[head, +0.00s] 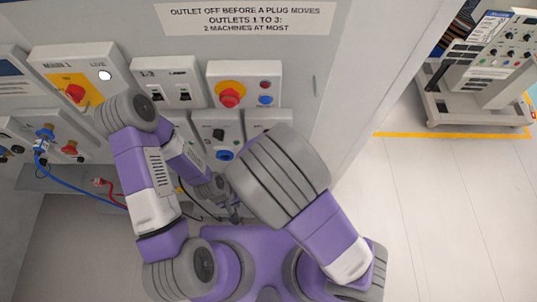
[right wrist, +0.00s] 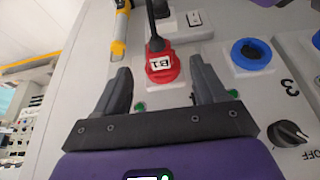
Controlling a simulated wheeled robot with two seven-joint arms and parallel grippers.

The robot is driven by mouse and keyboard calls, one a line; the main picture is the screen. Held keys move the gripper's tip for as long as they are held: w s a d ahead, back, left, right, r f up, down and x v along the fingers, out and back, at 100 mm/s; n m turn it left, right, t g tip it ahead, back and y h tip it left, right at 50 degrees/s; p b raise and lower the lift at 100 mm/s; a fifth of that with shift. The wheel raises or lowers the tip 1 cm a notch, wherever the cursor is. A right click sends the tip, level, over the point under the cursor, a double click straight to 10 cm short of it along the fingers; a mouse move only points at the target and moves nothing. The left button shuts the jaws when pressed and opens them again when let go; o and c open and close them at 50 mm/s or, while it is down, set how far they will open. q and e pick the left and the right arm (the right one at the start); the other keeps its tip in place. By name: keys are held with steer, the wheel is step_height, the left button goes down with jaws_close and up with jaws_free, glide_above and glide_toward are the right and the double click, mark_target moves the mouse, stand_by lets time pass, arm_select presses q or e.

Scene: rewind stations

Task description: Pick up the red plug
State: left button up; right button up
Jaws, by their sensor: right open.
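In the right wrist view a red plug (right wrist: 162,68) with a white "B1" label and a black stem or cable sits against the grey panel. My right gripper (right wrist: 160,82) is open, with one finger on each side of the red plug's near end and visible gaps beside it. In the head view my right gripper is hidden behind my arm. Another red connector (head: 99,182) with a red cable lies on the low shelf at the left. My left gripper (head: 226,200) is low in front of the panel; its fingers are too small and dark to read.
A blue round socket (right wrist: 250,54) and a black knob (right wrist: 288,133) are beside the red plug. A yellow-grey handle (right wrist: 120,35) is on its other side. A blue cable (head: 70,183) hangs at the left. Open floor (head: 430,210) lies to the right.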

steer(key=x, duration=0.7)
steer(key=shift+s+d+f+b, duration=0.15)
steer(key=shift+f+b, duration=0.1)
steer(key=shift+b, duration=0.15)
arm_select(q)
steer(key=shift+f, duration=0.45)
